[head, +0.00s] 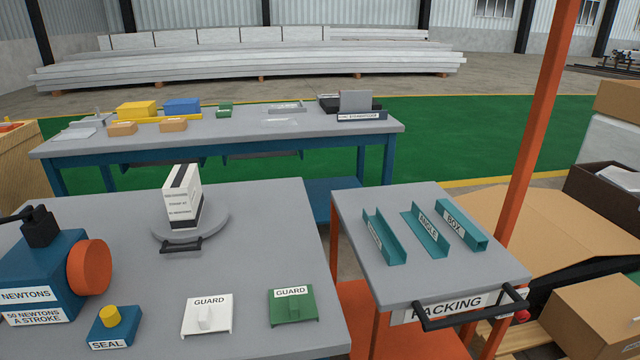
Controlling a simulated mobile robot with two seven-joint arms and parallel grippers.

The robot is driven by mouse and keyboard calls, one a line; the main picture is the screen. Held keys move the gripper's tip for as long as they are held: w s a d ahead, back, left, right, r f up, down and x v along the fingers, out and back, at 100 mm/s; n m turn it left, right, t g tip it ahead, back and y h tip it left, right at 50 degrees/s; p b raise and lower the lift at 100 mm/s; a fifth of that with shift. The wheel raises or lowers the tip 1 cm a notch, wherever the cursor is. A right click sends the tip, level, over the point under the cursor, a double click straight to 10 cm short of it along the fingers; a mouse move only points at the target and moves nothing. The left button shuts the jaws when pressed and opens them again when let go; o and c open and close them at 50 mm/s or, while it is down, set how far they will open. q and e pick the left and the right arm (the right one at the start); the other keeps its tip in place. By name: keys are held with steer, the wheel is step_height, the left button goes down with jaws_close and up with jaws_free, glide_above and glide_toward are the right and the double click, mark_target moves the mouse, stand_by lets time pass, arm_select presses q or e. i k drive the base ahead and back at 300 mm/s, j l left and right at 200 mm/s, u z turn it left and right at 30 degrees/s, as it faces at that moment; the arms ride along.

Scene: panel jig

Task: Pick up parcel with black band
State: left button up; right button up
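A white parcel with a black band (181,198) stands upright on a round grey plate (215,228) on the near table. The black band runs over its top and down its side, and small dark print shows on its front face. A small black handle sticks out from the front of the plate. Neither of my grippers shows in the head view.
Left of the parcel is a blue device (45,275) marked NEWTONS, with an orange disc and black lever. A seal box (113,328), white guard (207,315) and green guard (293,306) lie in front. A packing cart (400,285) with teal profiles stands right.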

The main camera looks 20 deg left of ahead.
mark_target(182, 191)
steer(key=u, duration=1.4)
steer(key=j+u, duration=0.3)
steer(key=j, duration=0.15)
